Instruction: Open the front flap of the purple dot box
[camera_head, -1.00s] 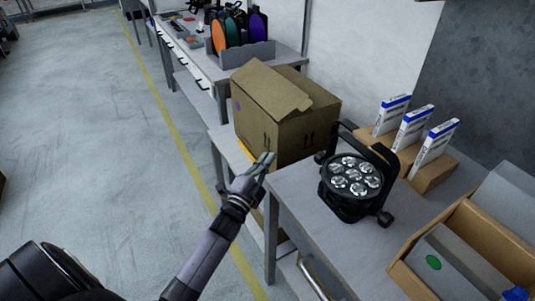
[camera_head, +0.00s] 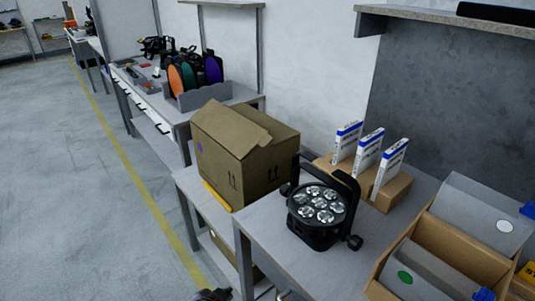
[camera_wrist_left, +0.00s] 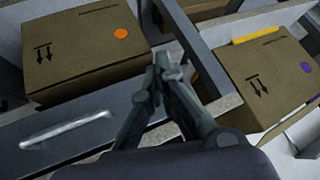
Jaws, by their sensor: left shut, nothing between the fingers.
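The purple dot box (camera_head: 255,172) is a brown cardboard box on the grey bench, with a purple dot (camera_head: 199,147) on its left face. A top flap (camera_head: 232,122) stands tilted outward above its upper edge; how far the other flaps are open is unclear. In the left wrist view the box (camera_wrist_left: 265,75) is at the right, with its purple dot near the picture edge. My left gripper (camera_head: 213,294) is at the bottom edge of the head view, below and apart from the box. In the wrist view its fingertips (camera_wrist_left: 168,66) are together and empty. My right gripper is not in view.
A black par can (camera_head: 318,212) stands on the bench near the box. White-and-blue packs (camera_head: 368,158) stand behind it. An open crate (camera_head: 425,228) is at right. A box with an orange dot (camera_wrist_left: 85,50) and a drawer front (camera_wrist_left: 70,125) are left in the wrist view.

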